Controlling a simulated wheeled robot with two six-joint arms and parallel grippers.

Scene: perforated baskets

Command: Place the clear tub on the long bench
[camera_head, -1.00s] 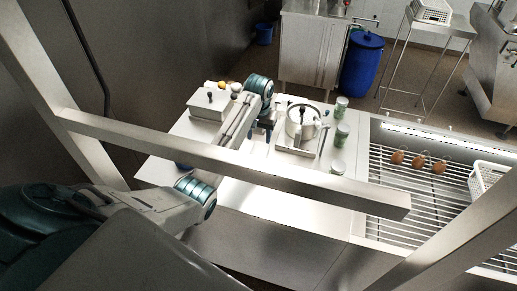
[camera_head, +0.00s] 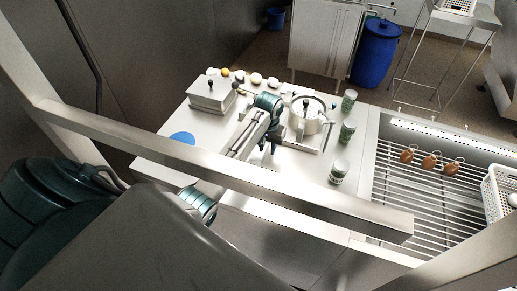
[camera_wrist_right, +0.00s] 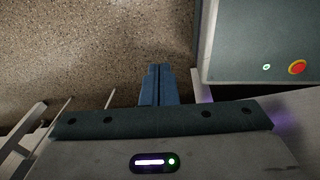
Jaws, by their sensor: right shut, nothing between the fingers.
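I cannot make out a clear tub in any view. The long bench (camera_head: 300,165) looks to be the pale worktop across the middle of the head view. My left gripper (camera_head: 273,143) is over this top, just left of a shiny metal pot (camera_head: 308,126). Its fingers are small and dark, and I cannot see whether they are apart or hold anything. My right gripper (camera_wrist_right: 157,86) shows in the right wrist view with its blue fingers together and empty, above a speckled floor.
A lidded metal box (camera_head: 211,95) and a blue disc (camera_head: 182,138) are at the left. A metal beam (camera_head: 225,168) crosses the view. A grated sink (camera_head: 405,185) with brown items and a white basket (camera_head: 493,195) lie right.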

